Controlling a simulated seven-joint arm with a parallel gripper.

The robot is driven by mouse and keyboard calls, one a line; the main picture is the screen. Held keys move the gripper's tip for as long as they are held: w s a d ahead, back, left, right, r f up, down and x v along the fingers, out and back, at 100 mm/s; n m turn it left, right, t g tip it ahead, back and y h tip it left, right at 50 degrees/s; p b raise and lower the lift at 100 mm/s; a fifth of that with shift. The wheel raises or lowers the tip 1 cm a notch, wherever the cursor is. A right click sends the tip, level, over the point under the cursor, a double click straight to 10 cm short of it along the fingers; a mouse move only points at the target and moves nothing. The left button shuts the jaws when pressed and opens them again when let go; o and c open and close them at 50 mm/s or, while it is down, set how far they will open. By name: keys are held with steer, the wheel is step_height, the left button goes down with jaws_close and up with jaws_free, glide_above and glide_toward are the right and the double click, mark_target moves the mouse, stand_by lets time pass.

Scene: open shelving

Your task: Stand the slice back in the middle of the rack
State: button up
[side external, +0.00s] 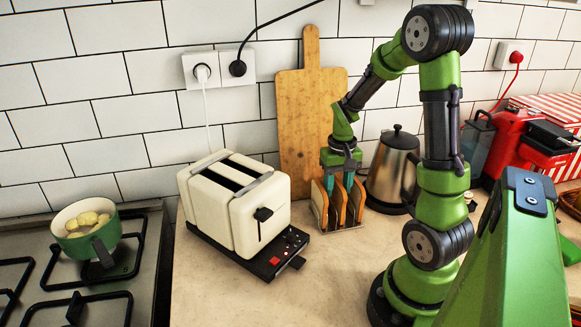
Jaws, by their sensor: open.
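A metal toast rack (347,229) stands on the worktop, right of the toaster. Brown bread slices stand upright in it: a left slice (319,203), a middle slice (339,205) and a right slice (357,203). My gripper (341,184) points straight down over the rack, with its teal fingers low among the tops of the slices. It is open, and the middle slice appears to be between the fingers. Whether a finger touches any slice is too small to tell. The rear of the rack is hidden behind the slices.
A cream toaster (230,205) stands left of the rack, and a steel kettle (394,168) is close on its right. A wooden board (298,130) leans on the wall behind. A green pot (88,239) sits on the hob. The worktop in front of the rack is clear.

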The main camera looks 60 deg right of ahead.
step_height(320, 180, up, 12)
steer(key=s+a+r+n+t+y, duration=0.1)
steer(key=a+r+n+t, duration=0.1)
steer(key=a, duration=0.9)
steer(key=a+r+n+t+y, duration=0.1)
steer(key=a+t, duration=0.4)
steer(key=a, duration=0.7)
steer(key=shift+s+r+n, duration=0.4)
steer(key=shift+r+n, duration=0.5)
steer(key=shift+n, duration=0.1)
steer(key=shift+a, duration=0.1)
